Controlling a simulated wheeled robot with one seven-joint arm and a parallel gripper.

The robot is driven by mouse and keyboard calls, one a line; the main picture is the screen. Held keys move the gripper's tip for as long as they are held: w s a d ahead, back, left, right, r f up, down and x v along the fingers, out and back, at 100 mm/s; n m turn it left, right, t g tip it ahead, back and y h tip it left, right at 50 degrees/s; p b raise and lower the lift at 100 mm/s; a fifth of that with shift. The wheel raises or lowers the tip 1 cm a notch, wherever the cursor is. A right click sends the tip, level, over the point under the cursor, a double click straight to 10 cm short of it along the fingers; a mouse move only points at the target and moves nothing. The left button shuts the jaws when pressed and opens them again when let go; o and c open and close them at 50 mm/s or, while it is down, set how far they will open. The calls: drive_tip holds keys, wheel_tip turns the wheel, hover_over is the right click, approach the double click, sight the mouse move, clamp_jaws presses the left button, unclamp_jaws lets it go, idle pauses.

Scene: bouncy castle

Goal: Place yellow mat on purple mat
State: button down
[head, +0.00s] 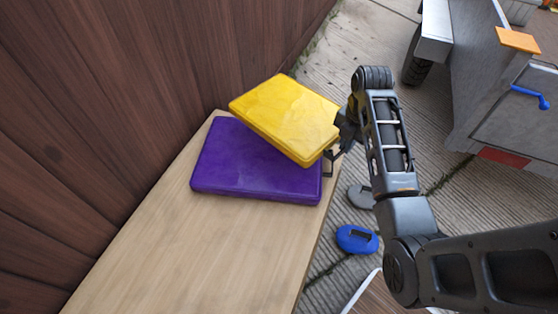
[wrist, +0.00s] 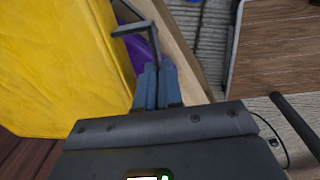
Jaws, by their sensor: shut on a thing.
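The yellow mat (head: 285,115) is a flat slab over the upper right part of the purple mat (head: 245,175), turned at an angle to it. Its upper right part reaches past the purple mat. I cannot tell whether the two touch. The purple mat lies flat on the wooden bench. My gripper (head: 339,143) is at the yellow mat's right edge and shut on it; the exact grip is hard to see. In the wrist view the fingers (wrist: 156,80) are close together, the yellow mat (wrist: 60,65) fills the left, and a strip of purple mat (wrist: 139,52) shows behind.
The wooden bench (head: 185,245) is clear in front of the purple mat. A brown plank wall (head: 130,80) runs along its left. On the paving to the right lie a blue object (head: 357,239) and a grey one (head: 360,196). A grey wheeled cart (head: 480,90) stands at upper right.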

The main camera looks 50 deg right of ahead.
drive_tip(key=w+a+f, duration=0.1)
drive_tip(key=a+f, duration=0.1)
drive_tip(key=a, duration=0.1)
drive_tip(key=w+a+f+b, duration=0.1)
drive_tip(key=a+f, duration=0.1)
drive_tip(key=a, duration=0.2)
drive_tip(key=w+a+f, duration=0.1)
drive_tip(key=a+f, duration=0.1)
drive_tip(key=a, duration=0.1)
drive_tip(key=shift+w+a+f, duration=0.1)
drive_tip(key=shift+a+f, duration=0.1)
drive_tip(key=shift+f, duration=0.1)
drive_tip(key=shift+f+b, duration=0.8)
drive_tip(key=shift+f, duration=1.2)
drive_tip(key=shift+f, duration=0.15)
drive_tip(key=c, duration=1.3)
unclamp_jaws()
